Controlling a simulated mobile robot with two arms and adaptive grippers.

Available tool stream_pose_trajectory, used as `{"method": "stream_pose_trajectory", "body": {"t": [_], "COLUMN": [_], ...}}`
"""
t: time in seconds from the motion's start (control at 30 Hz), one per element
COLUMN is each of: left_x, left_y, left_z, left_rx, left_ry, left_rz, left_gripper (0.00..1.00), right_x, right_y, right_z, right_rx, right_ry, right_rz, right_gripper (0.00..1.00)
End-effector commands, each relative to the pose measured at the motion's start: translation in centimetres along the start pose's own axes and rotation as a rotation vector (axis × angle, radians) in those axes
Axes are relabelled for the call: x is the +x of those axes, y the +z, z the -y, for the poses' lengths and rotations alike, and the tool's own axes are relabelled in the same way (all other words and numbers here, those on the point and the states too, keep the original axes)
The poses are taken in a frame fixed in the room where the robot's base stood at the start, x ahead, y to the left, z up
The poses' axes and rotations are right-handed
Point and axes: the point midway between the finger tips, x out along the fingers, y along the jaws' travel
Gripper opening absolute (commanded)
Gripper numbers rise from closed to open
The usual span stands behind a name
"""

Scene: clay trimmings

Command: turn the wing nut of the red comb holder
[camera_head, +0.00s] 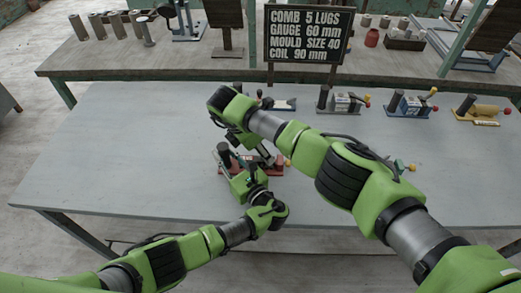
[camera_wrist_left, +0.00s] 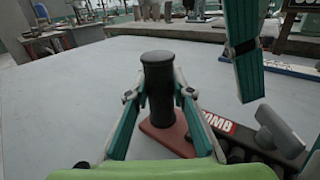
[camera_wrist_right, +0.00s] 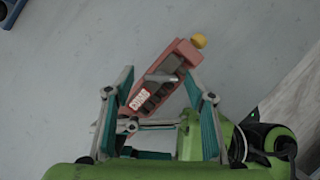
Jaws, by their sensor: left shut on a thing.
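The red comb holder (camera_head: 277,170) lies on the grey table, partly hidden by my arms. Its black post (camera_wrist_left: 160,95) stands upright on the red base (camera_wrist_left: 165,138). My left gripper (camera_head: 232,167) is shut on this post, one finger on each side. The grey wing nut (camera_wrist_right: 160,77) sits on top of the holder, beside the "COMB" label (camera_wrist_right: 139,99); it also shows in the left wrist view (camera_wrist_left: 278,132). My right gripper (camera_wrist_right: 158,88) is open above the holder, its fingers apart either side of the wing nut. I cannot tell whether they touch it.
A sign (camera_head: 308,34) with comb settings stands behind the table (camera_head: 120,150). Other holders stand along the back: blue-based (camera_head: 408,105), yellow (camera_head: 483,111) and more. Another item (camera_head: 404,167) is partly behind my right arm. The table's left side is clear.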

Motion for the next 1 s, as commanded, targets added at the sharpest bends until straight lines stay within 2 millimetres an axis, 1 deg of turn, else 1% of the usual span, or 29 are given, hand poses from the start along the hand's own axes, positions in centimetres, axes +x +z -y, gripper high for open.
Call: {"method": "stream_pose_trajectory", "body": {"t": [0.17, 0.27, 0.37, 0.6, 0.7, 0.83, 1.0], "left_x": [0.0, 0.0, 0.0, 0.0, 0.0, 0.0, 0.0], "left_y": [-0.1, -0.1, -0.1, -0.1, -0.1, -0.1, -0.1], "left_z": [0.0, 0.0, 0.0, 0.0, 0.0, 0.0, 0.0], "left_rx": [0.0, 0.0, 0.0, 0.0, 0.0, 0.0, 0.0], "left_ry": [-0.001, -0.001, -0.001, -0.001, -0.001, -0.001, -0.001], "left_rz": [-0.002, -0.002, -0.002, -0.002, -0.002, -0.002, -0.002], "left_gripper": [0.0, 0.0, 0.0, 0.0, 0.0, 0.0, 0.0], "right_x": [-0.1, -0.8, -2.4, -7.6, -9.4, -11.1, -12.0], "right_y": [0.0, 0.0, 0.1, 0.1, 0.0, 0.0, 0.0], "right_z": [0.0, 0.0, -0.1, -0.1, -0.1, -0.1, 0.0], "right_rx": [0.0, 0.0, -0.001, -0.001, -0.001, -0.001, 0.0], "right_ry": [-0.001, 0.0, 0.003, 0.004, 0.003, 0.002, 0.0], "right_rz": [0.0, 0.001, 0.003, 0.003, 0.002, 0.001, 0.0], "right_gripper": [0.5, 0.5, 0.5, 0.5, 0.5, 0.5, 0.5]}}
